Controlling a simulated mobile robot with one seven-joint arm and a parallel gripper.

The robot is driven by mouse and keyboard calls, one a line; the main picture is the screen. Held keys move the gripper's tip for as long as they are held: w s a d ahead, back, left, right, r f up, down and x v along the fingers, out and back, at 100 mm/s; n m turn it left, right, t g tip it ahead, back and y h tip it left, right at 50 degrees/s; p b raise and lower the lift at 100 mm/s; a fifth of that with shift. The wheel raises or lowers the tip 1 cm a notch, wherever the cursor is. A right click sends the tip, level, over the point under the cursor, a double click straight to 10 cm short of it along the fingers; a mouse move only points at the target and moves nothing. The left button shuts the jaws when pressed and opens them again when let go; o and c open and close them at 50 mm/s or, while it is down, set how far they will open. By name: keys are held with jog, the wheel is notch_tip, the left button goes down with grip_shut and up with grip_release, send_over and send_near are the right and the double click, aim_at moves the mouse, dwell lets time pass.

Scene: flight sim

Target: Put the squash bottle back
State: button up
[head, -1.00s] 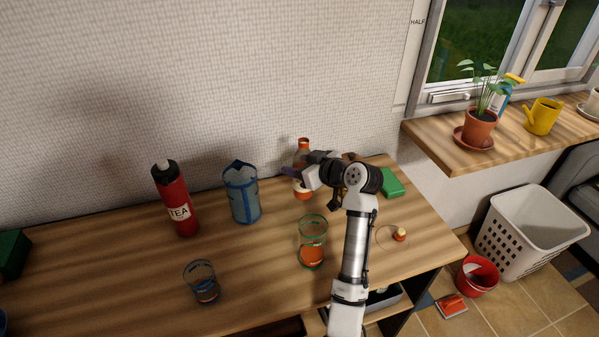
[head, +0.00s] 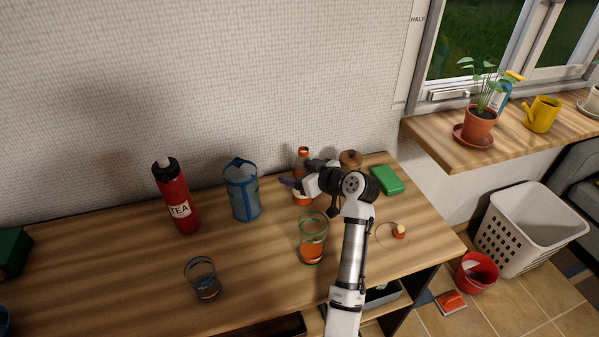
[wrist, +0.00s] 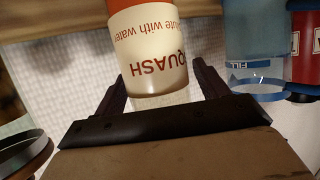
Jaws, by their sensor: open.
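The squash bottle (head: 302,158) has an orange neck and a pale label, and stands upright at the back of the wooden counter by the wall. My gripper (head: 293,184) is low at the bottle, with its arm coming from the right front and hiding part of the bottle. In the wrist view, the bottle's "SQUASH" label (wrist: 150,45) fills the middle upside down. The gripper (wrist: 160,82) is open there, one finger on each side of the bottle; small gaps show beside it.
A blue jug (head: 242,190) and red tea flask (head: 176,198) stand left of the bottle. A glass with orange liquid (head: 312,240) stands in front. A green box (head: 387,180) and brown pot (head: 350,160) are right. Another glass (head: 203,280) stands front left.

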jog(key=shift+r, duration=0.3)
jog(key=b+v, duration=0.3)
jog(key=v, duration=0.9)
jog(key=shift+f, duration=0.2)
